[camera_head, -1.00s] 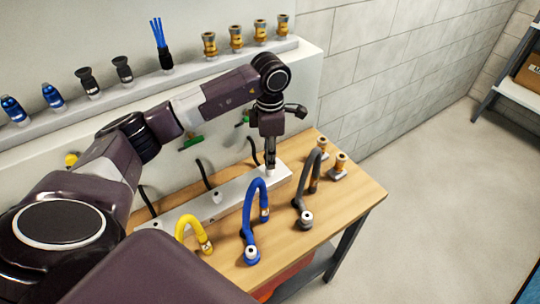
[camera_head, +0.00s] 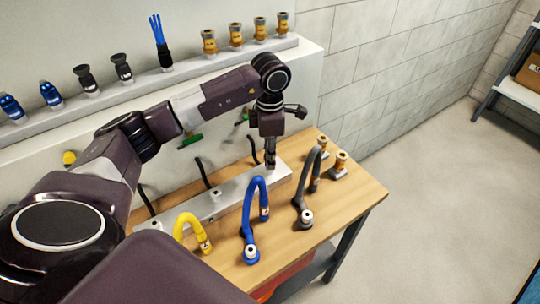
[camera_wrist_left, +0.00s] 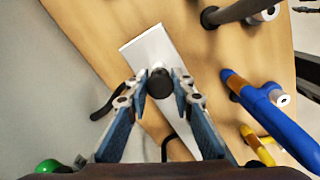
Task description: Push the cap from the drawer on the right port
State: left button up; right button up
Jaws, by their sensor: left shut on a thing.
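My left gripper (camera_head: 270,165) points down over the right end of the pale bar (camera_head: 240,187) on the wooden bench. It is shut on a black round cap (camera_wrist_left: 159,83), which sits between the two fingertips in the left wrist view. The cap is over the bar's right end. The right port is hidden beneath the cap and fingers, so I cannot tell how far the cap is seated. The middle port (camera_head: 215,192) shows as a small stub on the bar. My right gripper is not in view.
Yellow (camera_head: 191,228), blue (camera_head: 254,215) and grey (camera_head: 308,190) bent hoses stand along the bench front. Two brass fittings (camera_head: 338,168) stand at the right end. A shelf behind (camera_head: 190,77) holds brushes and fittings. Bare wood lies at the right (camera_head: 361,194).

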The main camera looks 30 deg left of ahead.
pick_arm(q)
jog(key=shift+f, duration=0.15)
jog(key=o, duration=1.1)
notch_tip(320, 180, up, 12)
dwell(0.3)
